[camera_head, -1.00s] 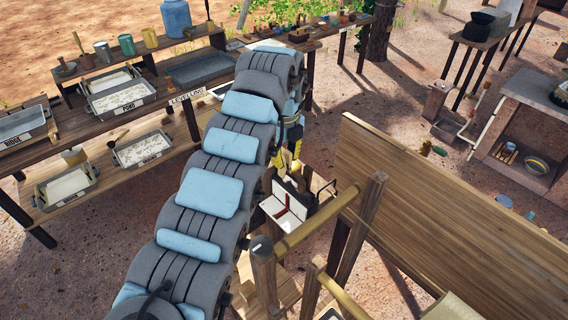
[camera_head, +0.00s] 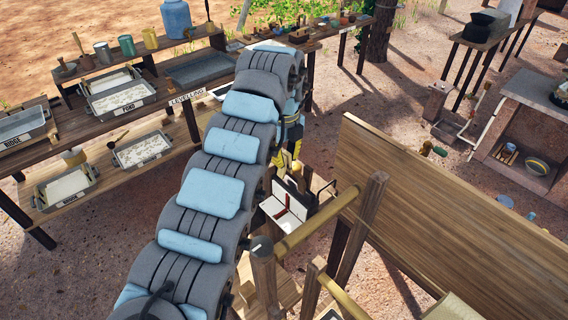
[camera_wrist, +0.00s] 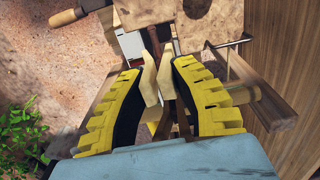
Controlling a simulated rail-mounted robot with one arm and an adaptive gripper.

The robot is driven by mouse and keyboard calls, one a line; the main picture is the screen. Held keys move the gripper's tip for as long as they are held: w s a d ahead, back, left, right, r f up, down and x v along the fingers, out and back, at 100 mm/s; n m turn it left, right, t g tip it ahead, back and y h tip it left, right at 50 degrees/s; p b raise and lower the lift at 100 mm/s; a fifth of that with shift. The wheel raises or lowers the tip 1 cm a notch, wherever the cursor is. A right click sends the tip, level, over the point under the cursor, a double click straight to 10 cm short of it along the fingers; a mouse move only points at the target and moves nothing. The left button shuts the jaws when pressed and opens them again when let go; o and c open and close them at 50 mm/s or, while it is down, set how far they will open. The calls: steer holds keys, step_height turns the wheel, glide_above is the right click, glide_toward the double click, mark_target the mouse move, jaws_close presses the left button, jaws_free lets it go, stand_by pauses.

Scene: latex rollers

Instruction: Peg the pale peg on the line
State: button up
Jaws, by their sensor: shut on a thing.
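My gripper (camera_wrist: 157,95) has black fingers with ribbed yellow backs. In the wrist view its fingers are closed around the pale peg (camera_wrist: 150,83), whose two cream prongs point away from the wrist and stand slightly apart at their tips. A dark brown strip runs between and beyond the prongs; I cannot tell whether it touches them. In the head view the yellow part of my gripper (camera_head: 288,158) shows just right of my arm, above a white box. The peg is too small to make out there. I cannot clearly identify the line in either view.
The white box with a red mark (camera_head: 288,204) stands below my gripper. A wooden roller (camera_head: 315,225) on posts is in front of it, and a large wooden panel (camera_head: 440,215) stands to the right. Shelves with labelled trays (camera_head: 123,103) are at the left.

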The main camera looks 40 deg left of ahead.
mark_target(284, 154)
steer(key=shift+s+r+p, duration=0.15)
steer(key=shift+r, duration=1.1)
steer(key=shift+s+r+p, duration=0.15)
steer(key=shift+r, duration=1.05)
